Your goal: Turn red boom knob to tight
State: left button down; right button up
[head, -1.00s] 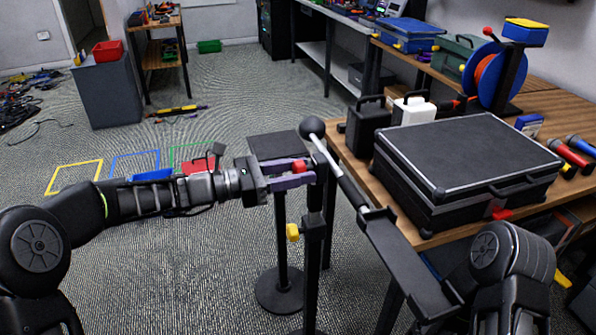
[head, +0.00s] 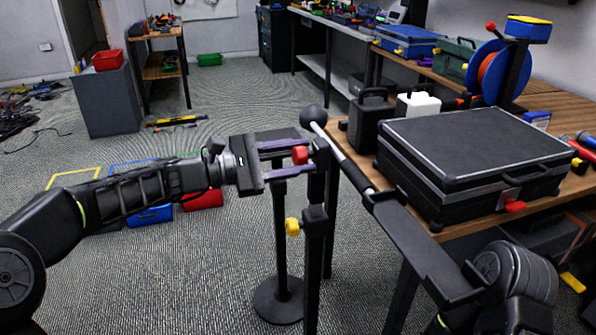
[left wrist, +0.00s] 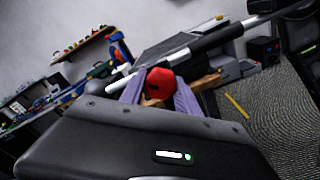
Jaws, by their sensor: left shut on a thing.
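The red knob (head: 300,155) sits near the top of a black upright stand (head: 316,195), where the boom (head: 345,160) crosses it. The boom is a pale rod with a dark ball at its far end and a dark thicker part towards me. My left gripper (head: 297,157) reaches in from the left, its purple fingers shut on the red knob. In the left wrist view the red knob (left wrist: 160,82) shows between the purple fingertips. Tight or loose marks on the knob cannot be made out. My right gripper is out of view; only my right arm shows at lower right.
A yellow knob (head: 293,227) is lower on the stand. A second black stand (head: 281,240) with a round base is close behind. A wooden table (head: 455,232) with a black case (head: 470,150) is at right. Open floor lies at left.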

pick_arm(q)
jog(key=m+b, duration=0.8)
jog(key=b, duration=0.1)
jog(key=shift+f, duration=0.2)
jog(key=shift+r+m+b, duration=0.2)
jog(key=shift+m+b, duration=0.65)
jog(key=shift+m, duration=0.25)
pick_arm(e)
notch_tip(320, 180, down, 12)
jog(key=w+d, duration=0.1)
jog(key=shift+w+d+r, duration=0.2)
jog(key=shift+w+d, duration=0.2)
pick_arm(q)
jog(key=c, duration=0.9)
grip_release()
